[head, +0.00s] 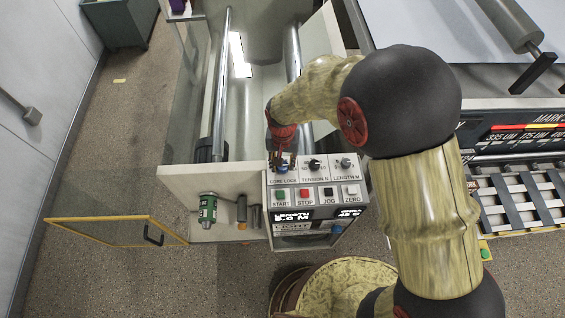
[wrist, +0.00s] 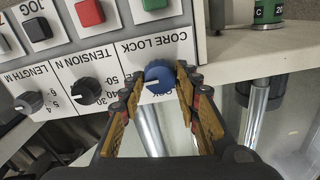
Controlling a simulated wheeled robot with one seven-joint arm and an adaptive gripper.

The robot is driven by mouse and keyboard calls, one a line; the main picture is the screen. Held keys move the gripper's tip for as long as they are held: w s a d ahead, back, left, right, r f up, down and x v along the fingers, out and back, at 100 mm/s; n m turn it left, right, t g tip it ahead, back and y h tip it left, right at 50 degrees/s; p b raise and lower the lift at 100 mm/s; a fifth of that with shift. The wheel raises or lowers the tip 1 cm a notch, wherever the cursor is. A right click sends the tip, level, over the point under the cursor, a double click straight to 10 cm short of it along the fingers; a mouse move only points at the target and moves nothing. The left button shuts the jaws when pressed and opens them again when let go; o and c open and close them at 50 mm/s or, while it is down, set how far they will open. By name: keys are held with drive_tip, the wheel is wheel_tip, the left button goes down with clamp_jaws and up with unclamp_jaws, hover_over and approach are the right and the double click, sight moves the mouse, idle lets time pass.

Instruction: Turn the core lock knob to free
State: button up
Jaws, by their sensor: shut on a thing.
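The core lock knob (wrist: 158,77) is blue with a white pointer line. It sits on the control panel under the CORE LOCK label in the wrist view, where the picture is upside down. In the head view the knob (head: 281,167) shows partly below my gripper. My gripper (wrist: 160,84) is around the knob, one finger on each side, shut on it. In the head view my gripper (head: 281,152) reaches down to the panel's top left corner. The position marks beside the knob are partly hidden by the fingers.
The tension knob (wrist: 88,90) and length knob (wrist: 29,103), both black, stand beside it. The green START (head: 280,195) and red STOP (head: 305,194) buttons lie below the knobs in the head view. Metal rollers (head: 294,60) are behind. A yellow-framed glass door (head: 110,222) stands open at left.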

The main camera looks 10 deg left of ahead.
drive_tip(key=shift+m, duration=0.3)
drive_tip(key=o, duration=1.1)
drive_tip(key=shift+c, duration=0.2)
drive_tip(key=shift+o, duration=0.5)
wheel_tip(320, 180, up, 12)
